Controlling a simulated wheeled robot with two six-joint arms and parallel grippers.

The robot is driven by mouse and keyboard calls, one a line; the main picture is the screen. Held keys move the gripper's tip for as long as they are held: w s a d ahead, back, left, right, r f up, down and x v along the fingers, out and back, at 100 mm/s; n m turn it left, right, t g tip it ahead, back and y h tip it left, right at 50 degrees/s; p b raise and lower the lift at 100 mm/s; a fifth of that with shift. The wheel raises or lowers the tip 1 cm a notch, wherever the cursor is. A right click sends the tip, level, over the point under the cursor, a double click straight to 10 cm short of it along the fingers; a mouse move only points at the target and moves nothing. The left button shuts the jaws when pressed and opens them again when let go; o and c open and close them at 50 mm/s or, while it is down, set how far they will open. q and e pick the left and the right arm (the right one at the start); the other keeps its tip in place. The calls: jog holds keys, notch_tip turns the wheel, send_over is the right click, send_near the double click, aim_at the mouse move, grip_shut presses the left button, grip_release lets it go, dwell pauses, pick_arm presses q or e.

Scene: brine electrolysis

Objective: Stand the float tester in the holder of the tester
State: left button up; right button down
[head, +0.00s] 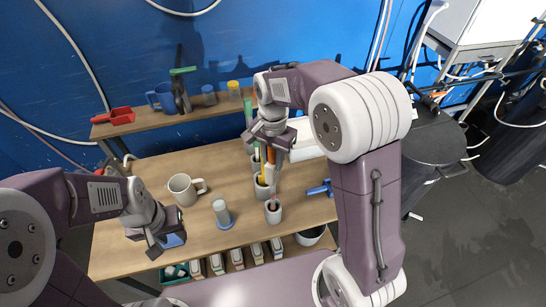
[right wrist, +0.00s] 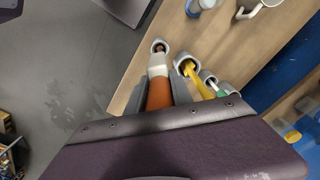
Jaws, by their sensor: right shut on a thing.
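My right gripper (right wrist: 160,92) is shut on the float tester, an orange rod with a white collar (right wrist: 158,65), seen in the right wrist view. The tester points down at a small grey holder (right wrist: 160,46). A reddish end shows in that holder's mouth; I cannot tell how deep it sits. In the head view the same holder (head: 273,213) stands at the front of a row of grey cups, under my right gripper (head: 270,170). My left gripper (head: 167,240) looks open above the bench's left front, near a blue thing (head: 173,240).
Two more holders stand behind, one with a yellow tool (right wrist: 190,75), one with a green one (right wrist: 216,88). A shelf (head: 140,122) runs behind.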

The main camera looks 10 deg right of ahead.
aim_at(273, 152)
jog(key=shift+f+b, duration=1.8)
jog(key=shift+f, duration=1.25)
jog(key=c, duration=1.1)
grip_release()
jog(key=shift+o, duration=0.2)
jog(key=shift+r, duration=0.15)
notch_tip(273, 152, up, 9)
jog(key=shift+f, duration=0.1)
